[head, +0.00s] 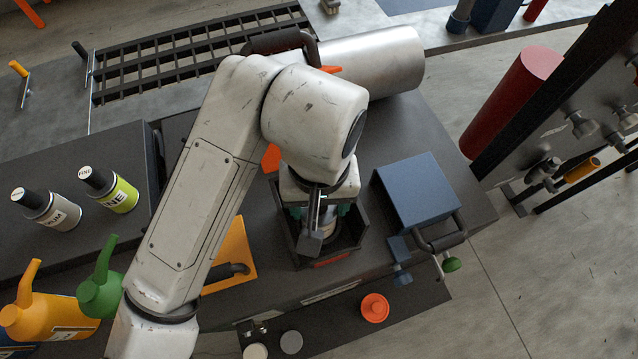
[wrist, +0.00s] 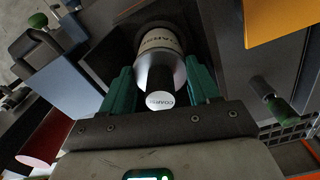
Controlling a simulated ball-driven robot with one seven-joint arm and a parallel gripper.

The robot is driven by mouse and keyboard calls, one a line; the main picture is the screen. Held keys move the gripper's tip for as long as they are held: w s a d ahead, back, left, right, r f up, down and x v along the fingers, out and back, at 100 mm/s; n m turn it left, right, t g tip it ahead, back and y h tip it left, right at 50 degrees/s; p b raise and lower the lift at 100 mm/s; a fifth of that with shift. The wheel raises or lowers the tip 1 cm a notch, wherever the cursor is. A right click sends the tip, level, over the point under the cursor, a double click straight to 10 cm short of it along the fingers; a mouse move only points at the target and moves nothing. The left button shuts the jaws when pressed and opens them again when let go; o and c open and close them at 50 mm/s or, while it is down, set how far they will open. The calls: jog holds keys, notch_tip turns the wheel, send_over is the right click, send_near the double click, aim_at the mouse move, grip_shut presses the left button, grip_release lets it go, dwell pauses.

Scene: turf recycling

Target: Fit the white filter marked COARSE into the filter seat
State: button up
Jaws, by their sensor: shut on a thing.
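The white filter marked COARSE (wrist: 157,66) shows in the wrist view, its black neck and white labelled cap (wrist: 160,101) toward the camera. My gripper (wrist: 160,84) has its teal fingers closed on either side of it. In the head view, my gripper (head: 318,212) points down into an open-topped dark box, which appears to be the filter seat (head: 288,236). The filter's lower part is inside the box walls there, mostly hidden by my gripper. In the wrist view, the dark recess (wrist: 207,45) surrounds the filter's far end. I cannot tell whether the filter touches the bottom.
A blue box (head: 418,192) with a handle stands close on the right. A lime filter marked FINE (head: 121,197) and a grey one (head: 58,213) stand at left. A silver cylinder (head: 385,62) lies behind. An orange knob (head: 374,308) is on the front ledge.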

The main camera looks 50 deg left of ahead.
jog(key=shift+f+b, duration=1)
jog(key=shift+f, duration=0.75)
jog(key=o, duration=1.2)
jog(key=shift+o, duration=0.2)
notch_tip(320, 180, up, 11)
jog(key=shift+f+p, duration=0.1)
jog(key=shift+p, duration=0.65)
